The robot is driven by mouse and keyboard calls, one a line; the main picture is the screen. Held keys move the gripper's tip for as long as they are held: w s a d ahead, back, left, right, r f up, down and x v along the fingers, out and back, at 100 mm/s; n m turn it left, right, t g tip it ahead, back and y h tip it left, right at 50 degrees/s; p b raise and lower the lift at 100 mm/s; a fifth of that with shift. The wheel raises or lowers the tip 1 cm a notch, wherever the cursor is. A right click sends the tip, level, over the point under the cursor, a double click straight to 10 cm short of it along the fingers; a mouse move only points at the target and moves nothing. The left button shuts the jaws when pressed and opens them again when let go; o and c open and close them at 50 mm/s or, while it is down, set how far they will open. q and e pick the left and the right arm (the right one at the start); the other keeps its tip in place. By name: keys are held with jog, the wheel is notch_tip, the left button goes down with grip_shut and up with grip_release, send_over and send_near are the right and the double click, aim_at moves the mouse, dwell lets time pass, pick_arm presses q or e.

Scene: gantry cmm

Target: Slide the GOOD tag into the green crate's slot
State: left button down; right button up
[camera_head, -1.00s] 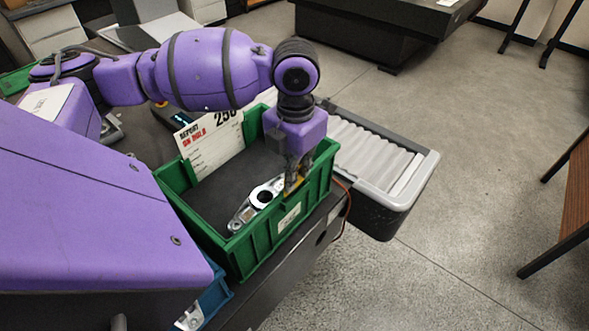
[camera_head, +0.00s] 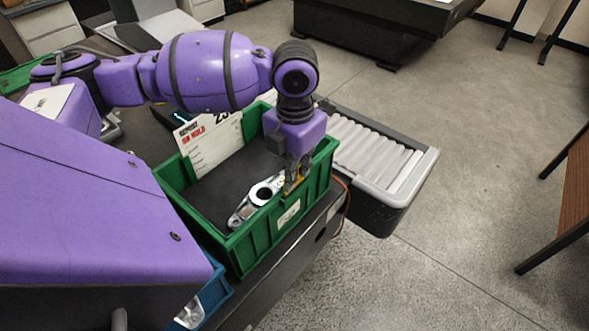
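The green crate (camera_head: 262,243) stands on a dark bench with a metal part (camera_head: 258,198) with a ring-shaped end lying inside it. A white card with red "ON HOLD" print (camera_head: 212,145) stands at the crate's back left side. A small white label (camera_head: 289,213) is on the crate's near right wall. My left gripper (camera_head: 295,190) points down at that wall's top edge, above the label; its yellow-marked fingers look spread apart. I cannot make out a GOOD tag or the slot; the fingers cover that part of the rim. My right gripper is not in view.
A grey roller conveyor (camera_head: 385,165) lies just right of the crate. A blue crate (camera_head: 215,295) with a metal part sits at the front left. A dark machine base (camera_head: 370,32) stands at the back, a brown table (camera_head: 572,205) at right. The floor between is clear.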

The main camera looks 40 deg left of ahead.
pick_arm(q)
jog(key=shift+f, duration=0.25)
jog(key=shift+f, duration=0.25)
jog(key=shift+f, duration=0.3)
dwell(0.5)
jog(key=shift+f, duration=0.4)
jog(key=c, duration=1.9)
grip_release()
jog(key=shift+o, duration=0.7)
